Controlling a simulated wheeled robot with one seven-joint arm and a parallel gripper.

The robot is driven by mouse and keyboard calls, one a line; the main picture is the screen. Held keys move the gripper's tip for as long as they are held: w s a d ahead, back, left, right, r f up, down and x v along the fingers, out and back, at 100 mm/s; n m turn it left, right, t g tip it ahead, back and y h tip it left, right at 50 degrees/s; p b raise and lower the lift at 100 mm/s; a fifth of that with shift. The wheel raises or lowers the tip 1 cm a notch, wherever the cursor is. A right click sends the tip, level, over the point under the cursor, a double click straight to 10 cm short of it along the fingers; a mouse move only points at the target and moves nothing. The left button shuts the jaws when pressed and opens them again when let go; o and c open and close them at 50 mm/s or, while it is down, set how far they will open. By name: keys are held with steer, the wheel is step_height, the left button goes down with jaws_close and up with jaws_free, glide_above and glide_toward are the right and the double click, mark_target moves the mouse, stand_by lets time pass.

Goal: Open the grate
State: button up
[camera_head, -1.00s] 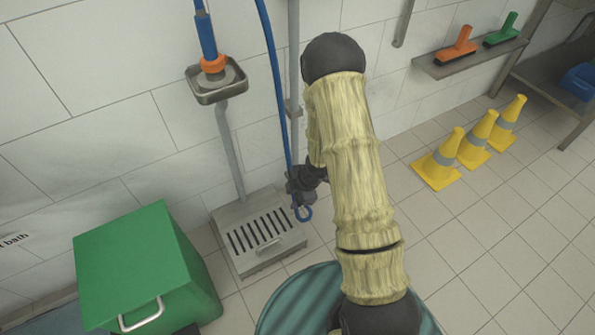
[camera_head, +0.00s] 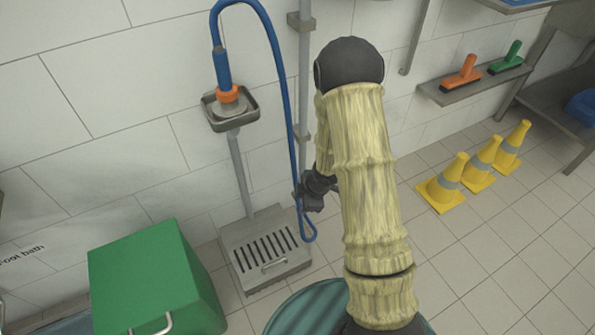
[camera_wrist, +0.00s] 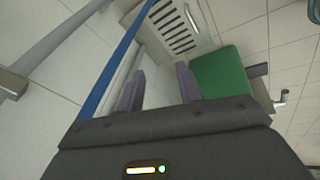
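The grate (camera_head: 259,253) is a slotted metal panel with a small bar handle (camera_head: 275,265), set in the grey floor unit against the wall. It lies flat. The grate (camera_wrist: 172,26) and its handle (camera_wrist: 190,18) also show at the top of the wrist view, beyond my fingertips. My gripper (camera_head: 308,203) hangs above and to the right of the grate, partly hidden by my arm. In the wrist view my gripper (camera_wrist: 160,82) has its two fingers spread apart with nothing between them. It does not touch the handle.
A blue hose (camera_head: 291,128) hangs close beside my gripper, its loop by the grate unit's right side. A green box (camera_head: 150,275) stands left of the grate. A teal round container (camera_head: 300,312) is in front. Yellow cones (camera_head: 445,185) stand at the right; floor between is clear.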

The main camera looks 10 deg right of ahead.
steer(key=s+d+r+m+t+h, duration=0.1)
steer(key=s+d+r+m, duration=0.1)
steer(key=r+m, duration=0.35)
steer(key=s+d+r+m+h, duration=0.2)
steer(key=r+m, duration=0.1)
steer(key=r, duration=0.5)
steer(key=s+a+r+m+g+p, duration=0.1)
steer(key=s+a+r+m, duration=0.1)
steer(key=s+r+m, duration=0.7)
steer(key=w+r+p+v, duration=0.1)
steer(key=w+p+v, duration=0.2)
steer(key=p+v, duration=1.3)
steer(key=w+d+p+v, duration=0.1)
steer(key=w+p+v, duration=0.2)
steer(key=p+v, duration=1.3)
steer(key=shift+w+d+r+n+y+p, duration=0.25)
steer(key=shift+d+r+n+y+p, duration=0.1)
steer(key=shift+d+p, duration=0.15)
steer(key=shift+w, duration=0.1)
jaws_close()
